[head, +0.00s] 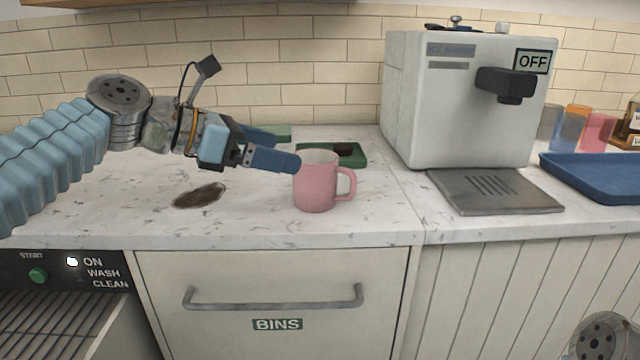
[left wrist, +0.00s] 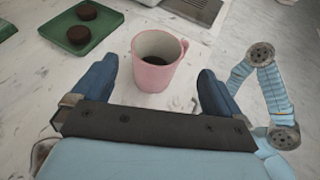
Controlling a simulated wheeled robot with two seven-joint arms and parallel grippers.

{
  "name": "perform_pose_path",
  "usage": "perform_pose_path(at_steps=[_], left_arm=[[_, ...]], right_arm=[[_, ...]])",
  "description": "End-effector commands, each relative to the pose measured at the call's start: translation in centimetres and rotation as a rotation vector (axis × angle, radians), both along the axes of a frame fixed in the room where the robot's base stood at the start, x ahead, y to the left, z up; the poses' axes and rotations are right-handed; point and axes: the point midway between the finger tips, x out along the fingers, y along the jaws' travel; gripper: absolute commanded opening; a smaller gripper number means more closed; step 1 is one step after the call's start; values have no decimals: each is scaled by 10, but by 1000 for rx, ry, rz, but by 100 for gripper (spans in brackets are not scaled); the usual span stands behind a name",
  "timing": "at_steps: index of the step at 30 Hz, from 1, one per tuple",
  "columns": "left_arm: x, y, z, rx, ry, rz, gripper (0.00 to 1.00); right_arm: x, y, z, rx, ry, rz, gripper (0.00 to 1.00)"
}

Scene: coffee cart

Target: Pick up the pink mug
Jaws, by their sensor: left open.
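The pink mug (head: 315,188) stands upright on the marble counter in the head view, its handle to the right. In the left wrist view the mug (left wrist: 153,76) shows dark liquid or residue inside. My left gripper (head: 285,150) is open and empty. In the left wrist view its two blue fingers (left wrist: 152,84) are spread, one on each side of the mug's near side. In the head view the near finger overlaps the mug's upper left edge. I cannot tell whether any finger touches the mug. My right gripper is not in view.
A green tray (head: 357,161) with dark round pucks sits behind the mug.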

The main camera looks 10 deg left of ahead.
Motion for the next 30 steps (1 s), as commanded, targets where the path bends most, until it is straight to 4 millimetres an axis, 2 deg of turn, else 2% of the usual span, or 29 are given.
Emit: perform_pose_path(at_steps=[3,10,18,24,26,30], left_arm=[[9,-11,-6,0,1,-2,100],[21,-22,-11,0,1,-2,100],[47,-48,-25,1,1,-1,100],[48,-49,-25,0,0,0,100],[48,-49,-25,0,0,0,92],[48,-49,-25,0,0,0,71]], right_arm=[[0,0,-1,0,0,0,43],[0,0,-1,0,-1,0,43],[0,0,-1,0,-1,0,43],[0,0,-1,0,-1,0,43],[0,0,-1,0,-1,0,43],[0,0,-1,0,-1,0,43]])
